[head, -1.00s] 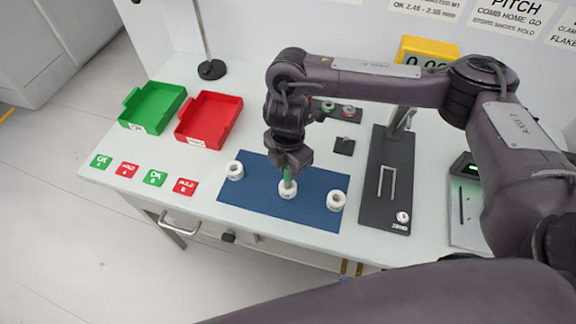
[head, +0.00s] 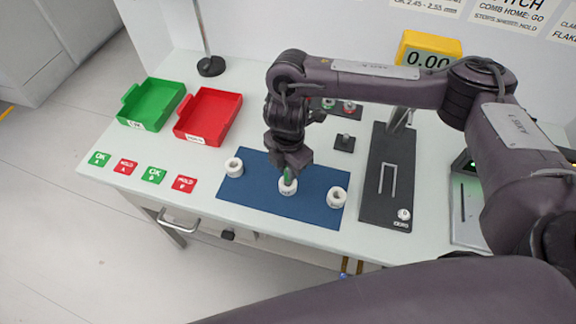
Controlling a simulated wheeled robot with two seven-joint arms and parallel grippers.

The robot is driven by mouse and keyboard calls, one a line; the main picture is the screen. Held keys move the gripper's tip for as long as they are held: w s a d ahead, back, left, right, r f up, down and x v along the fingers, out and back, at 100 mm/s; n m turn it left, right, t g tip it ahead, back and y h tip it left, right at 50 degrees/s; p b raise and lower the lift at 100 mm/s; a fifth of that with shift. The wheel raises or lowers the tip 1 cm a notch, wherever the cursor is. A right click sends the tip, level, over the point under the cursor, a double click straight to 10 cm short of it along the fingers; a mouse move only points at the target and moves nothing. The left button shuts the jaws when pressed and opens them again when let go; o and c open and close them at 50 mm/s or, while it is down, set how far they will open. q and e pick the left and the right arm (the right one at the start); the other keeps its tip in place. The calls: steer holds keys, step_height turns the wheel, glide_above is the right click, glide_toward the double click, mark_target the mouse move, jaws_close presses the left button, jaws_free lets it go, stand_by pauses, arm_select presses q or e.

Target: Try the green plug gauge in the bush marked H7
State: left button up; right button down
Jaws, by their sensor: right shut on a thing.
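My right gripper (head: 289,168) is shut on the green plug gauge (head: 288,175) and holds it upright over the middle white bush (head: 288,187) on the blue mat (head: 262,201). The gauge's lower end meets the bush's top; how deep it sits in the bore I cannot tell. The bush has a small dark marking, too small to read. Two other white bushes stand on the mat, a left bush (head: 234,167) and a right bush (head: 336,197). Which one is marked H7 I cannot read. My left gripper is not in view.
A green tray (head: 128,123) and a red tray (head: 188,136) stand at the left, with OK and HOLD cards before them. A dark gauge stand (head: 375,212) is right of the mat, a yellow readout (head: 430,42) behind. A dark rack (head: 322,103) with small parts lies behind my gripper.

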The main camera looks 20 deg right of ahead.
steer(key=shift+s+f+b, duration=0.1)
steer(key=shift+f+b, duration=0.25)
steer(key=shift+f, duration=0.4)
stand_by(1.0)
steer(key=shift+r, duration=0.15)
steer(key=shift+r+p, duration=2.95)
steer(key=shift+p, duration=0.15)
